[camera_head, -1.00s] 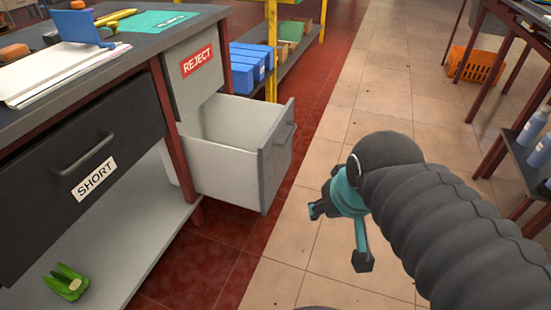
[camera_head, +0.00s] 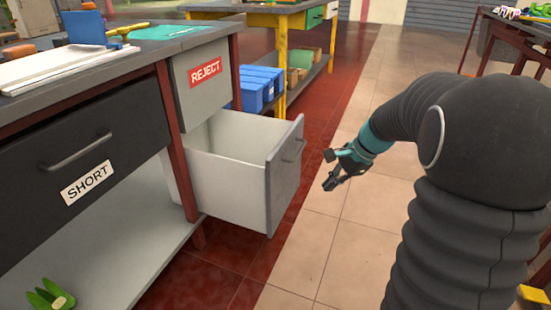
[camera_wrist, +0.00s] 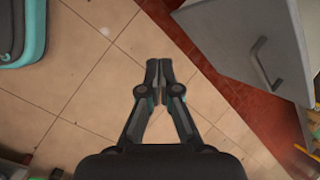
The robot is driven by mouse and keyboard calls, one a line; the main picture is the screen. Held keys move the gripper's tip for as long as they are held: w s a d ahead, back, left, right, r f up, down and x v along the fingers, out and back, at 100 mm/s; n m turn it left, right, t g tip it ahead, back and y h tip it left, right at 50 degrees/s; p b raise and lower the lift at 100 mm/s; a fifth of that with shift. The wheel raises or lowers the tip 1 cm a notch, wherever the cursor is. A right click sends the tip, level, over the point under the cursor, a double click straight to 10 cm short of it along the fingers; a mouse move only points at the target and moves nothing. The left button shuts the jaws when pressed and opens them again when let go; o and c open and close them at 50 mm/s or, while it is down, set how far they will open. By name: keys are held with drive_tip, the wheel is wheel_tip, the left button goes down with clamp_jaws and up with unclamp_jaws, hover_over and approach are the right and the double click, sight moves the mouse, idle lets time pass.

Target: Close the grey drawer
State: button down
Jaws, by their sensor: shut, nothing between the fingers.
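The grey drawer (camera_head: 283,178) is pulled well out of the bench, below the panel labelled REJECT (camera_head: 205,72). Its grey front faces right and carries a bar handle (camera_head: 296,150); the visible inside looks empty. My gripper (camera_head: 328,170) is just right of the drawer front, apart from it, at about handle height. In the wrist view my gripper (camera_wrist: 158,62) has its fingertips together with nothing between them. There the drawer front (camera_wrist: 225,35) and its handle (camera_wrist: 258,52) show at the upper right, beyond the fingers.
A dark drawer labelled SHORT (camera_head: 85,165) is shut at the left. Green stems (camera_head: 48,298) lie on the lower shelf. Blue bins (camera_head: 258,85) stand on a yellow-framed rack (camera_head: 281,60) behind. The tiled floor (camera_head: 345,240) right of the drawer is clear.

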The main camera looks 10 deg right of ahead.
drive_tip(key=w+a+r+m+t+y, duration=0.2)
drive_tip(key=w+r+m+y, duration=0.1)
drive_tip(key=w+r+m, duration=0.45)
drive_tip(key=m+b, duration=0.2)
approach(272, 166)
drive_tip(key=x, duration=0.5)
drive_tip(key=shift+d+f, duration=0.15)
drive_tip(key=shift+f, duration=0.45)
drive_tip(key=shift+w+a+r, duration=0.1)
drive_tip(key=shift+w+a, duration=0.2)
drive_tip(key=shift+a, duration=0.15)
